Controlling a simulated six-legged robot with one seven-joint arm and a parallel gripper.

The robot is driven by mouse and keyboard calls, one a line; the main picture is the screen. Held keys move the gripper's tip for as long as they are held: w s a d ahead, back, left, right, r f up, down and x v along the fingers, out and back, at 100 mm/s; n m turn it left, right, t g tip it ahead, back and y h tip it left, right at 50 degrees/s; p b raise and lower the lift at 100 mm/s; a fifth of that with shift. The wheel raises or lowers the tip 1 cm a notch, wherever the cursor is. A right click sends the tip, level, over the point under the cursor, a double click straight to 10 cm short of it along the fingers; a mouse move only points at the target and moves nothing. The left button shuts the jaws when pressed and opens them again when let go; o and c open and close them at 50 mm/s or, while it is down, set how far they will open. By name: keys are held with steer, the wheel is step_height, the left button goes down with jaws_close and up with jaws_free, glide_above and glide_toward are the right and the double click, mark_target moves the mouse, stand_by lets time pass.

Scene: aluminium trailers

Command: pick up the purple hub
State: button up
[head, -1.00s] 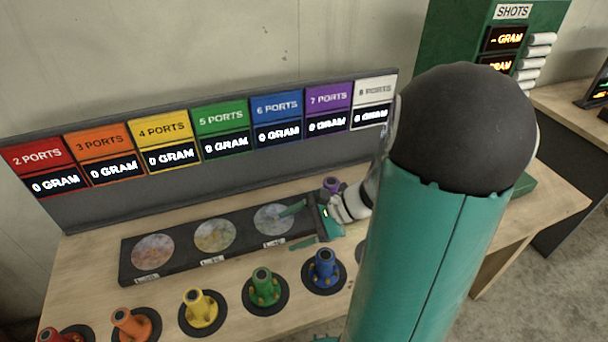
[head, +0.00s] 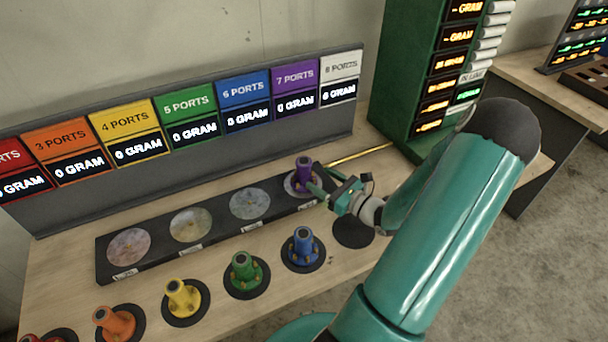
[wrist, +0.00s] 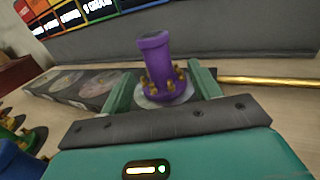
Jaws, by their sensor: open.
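The purple hub (head: 304,172) stands upright on the rightmost round plate of the dark platform (head: 220,232), with brass ports around its base. In the wrist view the purple hub (wrist: 158,62) rises just beyond and between the fingers. My gripper (head: 318,184) is open at the hub's right front side in the head view. In the wrist view the green fingers of my gripper (wrist: 162,92) stand left and right of the hub's base, apart from each other. Whether either finger touches the hub cannot be told.
Blue (head: 303,248), green (head: 244,272), yellow (head: 183,298) and orange (head: 114,322) hubs stand on black discs in front. An empty black disc (head: 353,232) lies right of the blue hub. A sign board (head: 190,150) stands behind. A brass rod (head: 358,156) lies behind the gripper.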

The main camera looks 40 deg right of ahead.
mark_target(309, 175)
steer(key=w, duration=0.4)
steer(key=w+a, duration=0.1)
steer(key=w, duration=0.2)
steer(key=shift+a+f, duration=0.1)
steer(key=shift+f, duration=0.3)
steer(key=shift+r, duration=0.1)
jaws_close()
